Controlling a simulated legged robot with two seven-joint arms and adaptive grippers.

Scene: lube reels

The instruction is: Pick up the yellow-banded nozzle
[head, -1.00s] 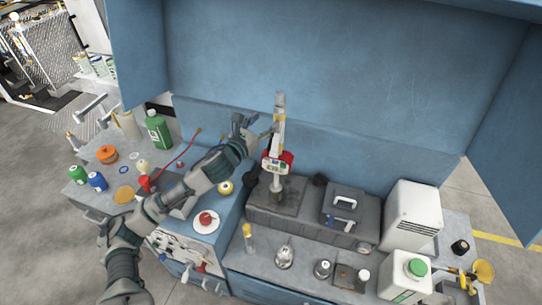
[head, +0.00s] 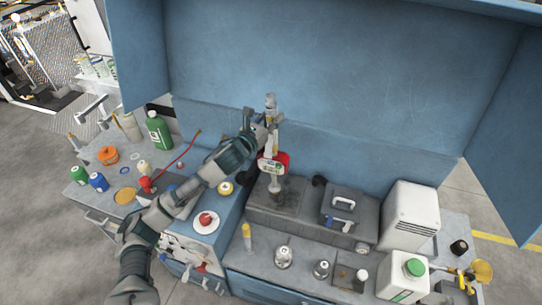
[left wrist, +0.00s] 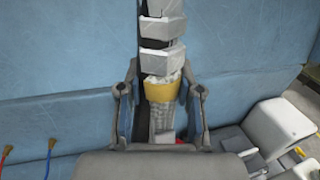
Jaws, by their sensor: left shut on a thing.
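The yellow-banded nozzle (head: 271,103) stands near upright in the head view, in front of the blue back panel. It has grey segments above and a red-and-white part below. My left gripper (head: 264,134) reaches it from the left and is shut on it. In the left wrist view the yellow band (left wrist: 160,90) shows between the two fingers of my left gripper (left wrist: 164,105), with the grey segments rising above it. The nozzle's lower end is over the dark grey block; I cannot tell whether it touches. My right gripper is not in view.
The dark grey block (head: 262,219) lies below the nozzle. A dark case (head: 341,207) and a white box (head: 410,215) stand to its right. Bottles and an orange pot (head: 108,155) crowd the left bench. A blue cabinet panel (head: 300,75) closes off the back.

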